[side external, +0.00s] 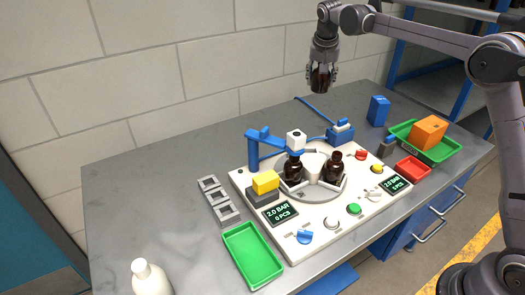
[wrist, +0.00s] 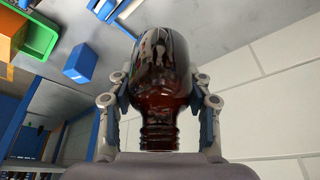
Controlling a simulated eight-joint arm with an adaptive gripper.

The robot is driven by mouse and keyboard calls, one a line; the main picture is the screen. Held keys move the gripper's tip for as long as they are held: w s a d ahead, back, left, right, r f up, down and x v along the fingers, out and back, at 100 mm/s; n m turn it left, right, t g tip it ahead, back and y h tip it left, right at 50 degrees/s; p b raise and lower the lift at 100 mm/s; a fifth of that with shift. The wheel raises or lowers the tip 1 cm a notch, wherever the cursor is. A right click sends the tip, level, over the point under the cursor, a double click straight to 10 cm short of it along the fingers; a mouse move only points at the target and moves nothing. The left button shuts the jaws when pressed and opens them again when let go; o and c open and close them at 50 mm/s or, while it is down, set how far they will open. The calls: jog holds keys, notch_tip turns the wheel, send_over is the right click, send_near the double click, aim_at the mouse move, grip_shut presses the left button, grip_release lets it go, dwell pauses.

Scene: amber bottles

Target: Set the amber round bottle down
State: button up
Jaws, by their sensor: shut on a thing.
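An amber round bottle (wrist: 162,75) fills the middle of the wrist view, its threaded neck toward the camera. My gripper (wrist: 160,115) is shut on it, with a finger on each side. In the side external view my gripper (side external: 321,75) hangs high above the back of the bench, and the dark amber bottle (side external: 320,80) shows between its fingers, apart from any surface. Two other amber bottles (side external: 293,169) (side external: 332,168) stand in the round fixture of the white machine panel (side external: 330,222).
A blue block (side external: 378,110) and a green tray (side external: 452,150) with an orange box (side external: 429,132) are at the right. An empty green tray (side external: 252,255), grey frames (side external: 218,200) and a white bottle (side external: 150,280) are at the front left. The grey bench (side external: 140,190) is clear at the back left.

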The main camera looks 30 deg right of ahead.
jog(key=a+n+t+y, duration=0.15)
jog(key=a+n, duration=0.35)
jog(key=a, duration=1.5)
jog(key=n+y, duration=0.3)
jog(key=n, duration=0.3)
send_over(178, 225)
jog(key=s, duration=0.2)
jog(key=shift+h, duration=0.25)
jog(key=f, duration=1.8)
jog(key=shift+w+d, duration=0.1)
jog(key=shift+w, duration=0.15)
jog(key=shift+f, duration=2)
jog(key=shift+f, duration=0.1)
jog(key=o, duration=1.2)
